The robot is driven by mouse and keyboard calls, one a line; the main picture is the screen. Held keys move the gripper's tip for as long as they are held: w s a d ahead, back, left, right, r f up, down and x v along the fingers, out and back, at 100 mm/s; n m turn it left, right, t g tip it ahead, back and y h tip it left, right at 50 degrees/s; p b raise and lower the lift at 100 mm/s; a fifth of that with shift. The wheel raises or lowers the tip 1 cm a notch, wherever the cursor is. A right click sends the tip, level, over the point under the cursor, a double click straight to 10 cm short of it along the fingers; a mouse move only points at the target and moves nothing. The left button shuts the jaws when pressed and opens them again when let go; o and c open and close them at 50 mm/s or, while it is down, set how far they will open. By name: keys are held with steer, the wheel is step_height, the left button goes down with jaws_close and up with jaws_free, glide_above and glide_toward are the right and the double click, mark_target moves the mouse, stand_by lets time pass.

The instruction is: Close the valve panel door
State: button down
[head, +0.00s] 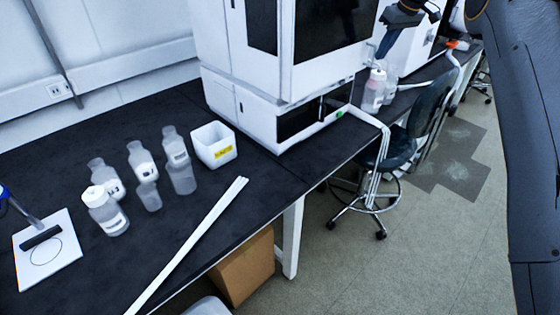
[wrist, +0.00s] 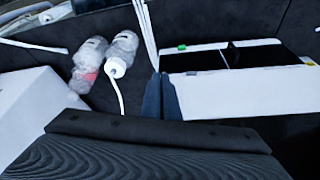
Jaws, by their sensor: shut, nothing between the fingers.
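My gripper (head: 381,55) is at the top right in the head view, just right of the white chromatography stack (head: 271,100). Its two blue-grey fingers are together and empty, and they also show in the middle of the wrist view (wrist: 161,90). The stack's lower module has dark front panels (head: 300,121). In the wrist view a white module with dark panels (wrist: 230,85) lies just right of the fingers. I cannot tell which panel is the valve panel door or whether it stands open. I cannot tell whether the fingers touch anything.
Clear bottles (head: 374,90) stand right of the stack, with white tubing nearby. Several more bottles (head: 143,160) and a white bin (head: 213,145) stand on the dark bench (head: 85,140). A chair (head: 412,125) stands before the bench. A cardboard box (head: 243,268) is below it.

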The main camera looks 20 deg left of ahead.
steer(key=shift+w+a+r, duration=0.1)
steer(key=shift+a+r, duration=0.15)
steer(key=shift+a, duration=0.35)
steer(key=shift+d, duration=0.1)
steer(key=s+d+r+b, duration=0.2)
steer(key=s+d+r, duration=0.3)
steer(key=d+r, duration=0.3)
steer(key=s+d+f+m+g+h, duration=0.1)
steer(key=s+f, duration=0.6)
steer(key=s, duration=0.9)
steer(key=s+d+f+m+h, duration=0.1)
steer(key=s+d+f+m, duration=0.2)
steer(key=s+f, duration=0.5)
steer(key=s+d+f+m+g, duration=0.1)
steer(key=s+f+m, duration=0.3)
steer(key=s, duration=2)
step_height(320, 180, down, 4)
steer(key=shift+s+d+f+m+g+h, duration=0.3)
steer(key=shift+s+d+h, duration=0.1)
steer(key=shift+d, duration=0.5)
